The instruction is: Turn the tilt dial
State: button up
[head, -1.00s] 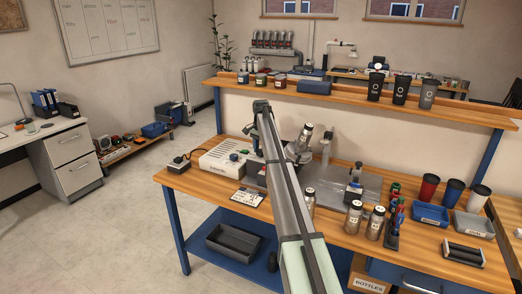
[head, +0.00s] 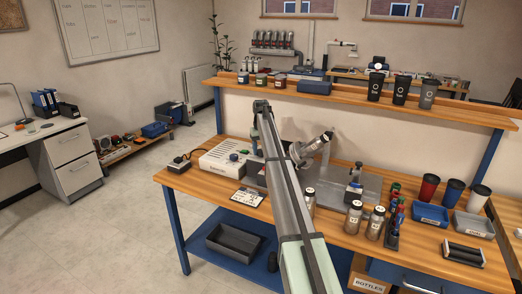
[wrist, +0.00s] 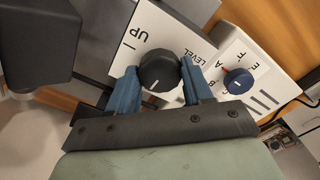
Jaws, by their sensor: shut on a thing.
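The tilt dial (wrist: 158,68) is a black round knob on a white panel marked UP and LEVEL in the wrist view. Its white pointer line faces the bottom of the picture, away from both words. My gripper (wrist: 160,78) has its two blue fingers on opposite sides of the dial, shut on it. In the head view my arm hides the dial and the fingers. A steel bottle (head: 311,147) on the machine leans clearly to the right in the head view.
A smaller blue knob with a red mark (wrist: 238,81) sits close to the right finger on a lettered panel. A dark block (wrist: 38,45) fills the upper left. In the head view, steel bottles (head: 353,217) stand on the bench right of my arm.

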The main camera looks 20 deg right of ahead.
aim_at(261, 150)
jog(key=n, duration=0.4)
jog(key=shift+n, duration=0.3)
jog(key=n, duration=0.4)
jog(key=shift+n, duration=0.3)
jog(key=n, duration=0.4)
jog(key=shift+n, duration=0.3)
jog(key=n, duration=0.4)
jog(key=shift+n, duration=0.3)
jog(key=o, duration=1)
jog(key=shift+o, duration=0.2)
jog(key=shift+r, duration=0.1)
notch_tip(261, 150, up, 14)
jog(key=shift+f, duration=0.2)
